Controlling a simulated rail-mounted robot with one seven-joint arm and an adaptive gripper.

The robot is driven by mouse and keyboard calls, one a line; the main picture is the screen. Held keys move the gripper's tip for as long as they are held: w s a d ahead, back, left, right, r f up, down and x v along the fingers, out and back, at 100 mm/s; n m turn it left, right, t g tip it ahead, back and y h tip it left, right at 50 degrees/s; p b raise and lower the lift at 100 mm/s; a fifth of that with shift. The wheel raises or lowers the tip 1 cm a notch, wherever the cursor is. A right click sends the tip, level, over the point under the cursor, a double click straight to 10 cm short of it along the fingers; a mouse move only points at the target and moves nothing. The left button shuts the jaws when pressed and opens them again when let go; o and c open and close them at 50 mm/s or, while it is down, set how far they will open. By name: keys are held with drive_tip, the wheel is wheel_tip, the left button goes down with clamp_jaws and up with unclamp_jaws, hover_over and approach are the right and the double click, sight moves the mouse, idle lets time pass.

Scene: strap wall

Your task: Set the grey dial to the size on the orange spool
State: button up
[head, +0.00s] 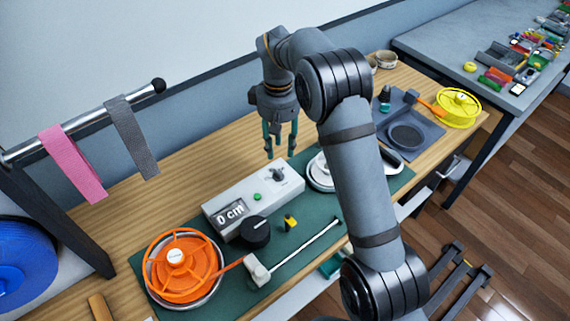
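The orange spool (205,253) lies flat on a round metal dish at the front left of the green mat. Its white hub label is too small to read. A pale box (243,196) behind it shows "0 cm" on its display (231,213). A dark grey round dial (255,231) sits at the box's front side. My gripper (280,148) is open and empty, pointing down above the wooden bench behind the box, apart from both dial and knob.
A white-headed rod (296,250) and a small yellow-black piece (290,222) lie on the mat. A white round device (320,172) is partly behind my arm. Pink (72,165) and grey (131,137) straps hang left. A yellow spool (458,107) stands right.

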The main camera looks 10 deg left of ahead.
sight(280, 171)
wheel_tip(280, 171, down, 8)
drive_tip(key=shift+s+f+p, duration=0.15)
drive_tip(key=shift+p, duration=0.5)
drive_tip(key=shift+f, duration=0.5)
clamp_jaws()
